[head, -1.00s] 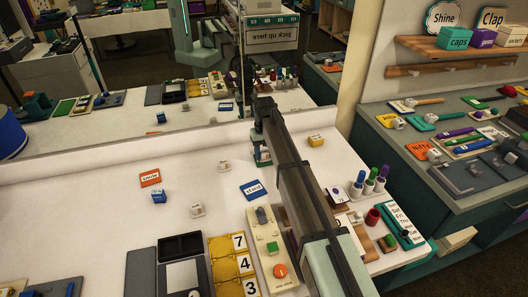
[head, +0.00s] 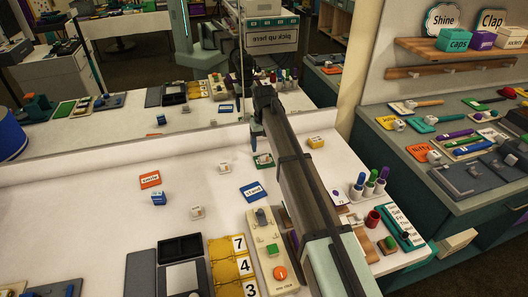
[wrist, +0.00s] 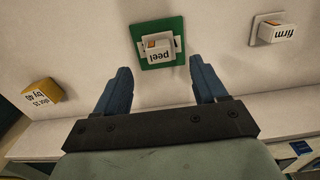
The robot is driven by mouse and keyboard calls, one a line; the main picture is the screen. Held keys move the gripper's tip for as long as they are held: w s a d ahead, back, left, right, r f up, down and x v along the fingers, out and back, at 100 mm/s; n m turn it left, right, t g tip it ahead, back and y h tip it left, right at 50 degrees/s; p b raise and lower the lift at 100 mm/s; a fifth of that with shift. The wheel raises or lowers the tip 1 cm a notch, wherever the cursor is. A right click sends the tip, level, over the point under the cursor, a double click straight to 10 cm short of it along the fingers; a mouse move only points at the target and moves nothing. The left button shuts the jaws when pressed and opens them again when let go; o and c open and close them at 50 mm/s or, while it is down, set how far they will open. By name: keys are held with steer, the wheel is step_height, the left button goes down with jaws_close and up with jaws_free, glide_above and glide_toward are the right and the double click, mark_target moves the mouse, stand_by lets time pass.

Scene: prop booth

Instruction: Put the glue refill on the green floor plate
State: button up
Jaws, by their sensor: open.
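The green floor plate (wrist: 176,62) lies flat on the white counter, and it also shows in the head view (head: 268,163). A small white box marked "peel" (wrist: 160,54) with an orange-brown patch rests on it, within the plate's edges. No label reads glue, so I cannot confirm that this box is the glue refill. My gripper (wrist: 160,68) is open, its two blue fingers apart with nothing between them. In the head view my gripper (head: 256,142) is above the counter close to the plate, clear of the box.
A white block marked "firm" (wrist: 278,33) stands on a pale pad to one side, and a yellow block (wrist: 42,95) on the other. In the head view, a blue card (head: 254,190) and a switch panel (head: 268,250) are nearer. A mirror stands behind the counter.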

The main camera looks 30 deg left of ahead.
step_height(320, 180, up, 7)
stand_by(0.3)
